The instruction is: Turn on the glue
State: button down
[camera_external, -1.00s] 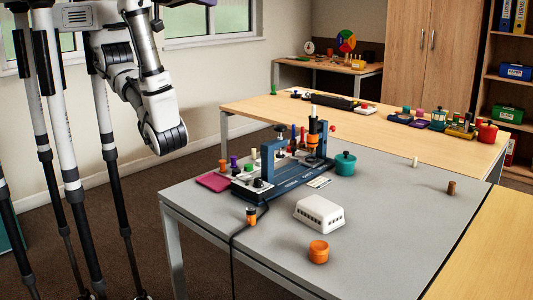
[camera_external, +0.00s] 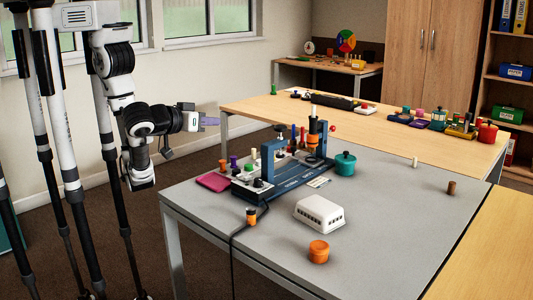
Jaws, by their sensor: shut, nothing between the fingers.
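A blue and grey machine (camera_external: 291,177) stands on the grey table, with a blue upright frame, knobs, an orange and black upright part (camera_external: 317,137) and a red ball-ended lever (camera_external: 332,128). I cannot tell which part is the glue or its switch. My gripper (camera_external: 211,121) is at the end of my arm, left of the machine, above and beyond the table's left edge. It points right, its fingers look shut, and it is apart from everything.
On the grey table (camera_external: 400,235) are a magenta tray (camera_external: 213,182), a white box (camera_external: 319,214), an orange jar (camera_external: 319,251), a teal pot (camera_external: 345,164) and a small orange bottle (camera_external: 251,216). A black cable hangs over the front edge. The table's right side is mostly clear.

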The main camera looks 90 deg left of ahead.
notch_tip(320, 180, down, 11)
jog(key=shift+f, duration=0.2)
jog(key=shift+w+a, duration=0.1)
dwell(0.4)
jog(key=b, duration=0.3)
send_over(241, 183)
jog(key=s, duration=0.1)
jog(key=shift+d+f, duration=0.2)
jog(key=shift+f, duration=0.95)
jog(key=f+b, duration=0.1)
jog(key=w+f+b, duration=0.1)
jog(key=f, duration=0.1)
jog(key=shift+a+f, duration=0.1)
jog(key=shift+a, duration=0.05)
jog(key=shift+f+b, duration=0.3)
jog(key=shift+f, duration=0.1)
